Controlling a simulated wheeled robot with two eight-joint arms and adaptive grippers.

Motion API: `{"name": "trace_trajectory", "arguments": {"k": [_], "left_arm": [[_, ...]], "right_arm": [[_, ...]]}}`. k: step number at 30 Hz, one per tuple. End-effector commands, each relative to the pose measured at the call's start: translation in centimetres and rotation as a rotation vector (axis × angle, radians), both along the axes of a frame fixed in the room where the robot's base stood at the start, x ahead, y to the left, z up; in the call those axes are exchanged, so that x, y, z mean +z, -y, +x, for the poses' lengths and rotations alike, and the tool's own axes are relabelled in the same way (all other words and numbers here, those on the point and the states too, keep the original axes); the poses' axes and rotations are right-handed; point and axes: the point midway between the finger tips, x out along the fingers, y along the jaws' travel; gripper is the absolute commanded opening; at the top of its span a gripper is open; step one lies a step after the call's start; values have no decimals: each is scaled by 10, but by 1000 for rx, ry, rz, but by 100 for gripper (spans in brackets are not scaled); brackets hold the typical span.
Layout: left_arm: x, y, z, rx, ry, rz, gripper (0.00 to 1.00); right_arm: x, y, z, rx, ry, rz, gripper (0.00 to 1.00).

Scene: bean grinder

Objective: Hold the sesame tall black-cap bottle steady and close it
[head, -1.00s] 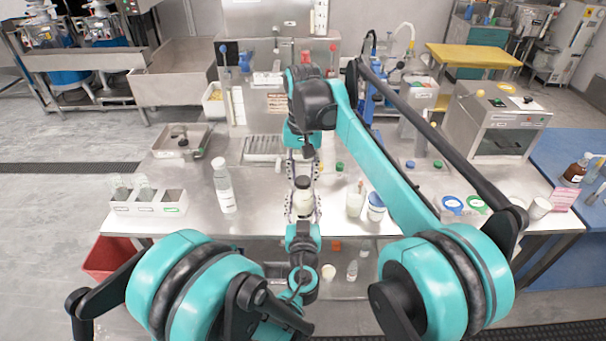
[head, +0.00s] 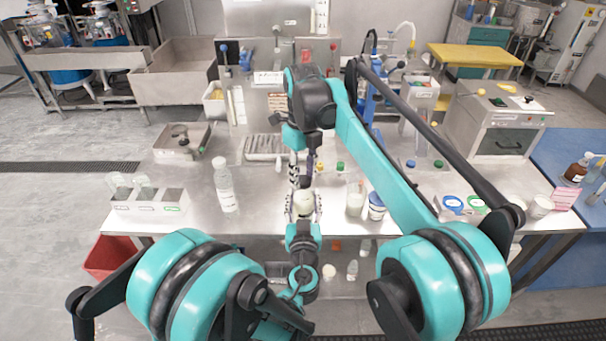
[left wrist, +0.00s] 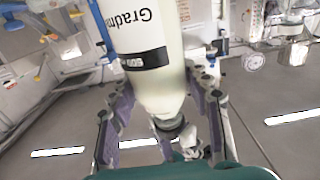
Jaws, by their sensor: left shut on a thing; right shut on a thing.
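The tall pale bottle (head: 304,203) stands upright between the fingers of my left gripper (head: 304,212), which is shut on it from the near side. In the left wrist view the picture is upside down; the cream bottle (left wrist: 152,70) with its printed label fills the middle, between the fingers of my left gripper (left wrist: 160,105). A dark ring (left wrist: 170,124) shows at its neck. My right gripper (head: 300,178) reaches down just above the bottle and is shut at the black cap, which its fingers largely hide. I cannot tell whether the cap sits on the bottle.
A clear white-capped bottle (head: 225,188) stands to the left, beside a white divided box (head: 148,208). A beaker (head: 355,198) and a blue-banded jar (head: 376,207) stand close on the right. The steel table's (head: 260,222) front edge is near.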

Motion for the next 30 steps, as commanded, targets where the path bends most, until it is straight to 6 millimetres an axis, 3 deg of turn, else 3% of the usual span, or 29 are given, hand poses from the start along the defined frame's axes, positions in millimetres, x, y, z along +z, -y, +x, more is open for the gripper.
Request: {"name": "trace_trajectory", "arguments": {"k": [5, 14, 15, 17, 26, 30], "left_arm": [[0, 1, -1, -2, 0, 1, 0], [0, 1, -1, -2, 0, 1, 0], [0, 1, -1, -2, 0, 1, 0], [0, 1, -1, -2, 0, 1, 0], [0, 0, 0, -1, 0, 1, 0], [0, 0, 0, -1, 0, 1, 0]], "right_arm": [[0, 0, 1, -170, 3, 0, 25], [0, 0, 1, -186, 3, 0, 25], [0, 0, 1, -186, 3, 0, 41], [0, 0, 1, -185, 3, 0, 54], [1, 0, 1, -184, 1, -1, 54], [16, 0, 1, -184, 1, -1, 54]]}}
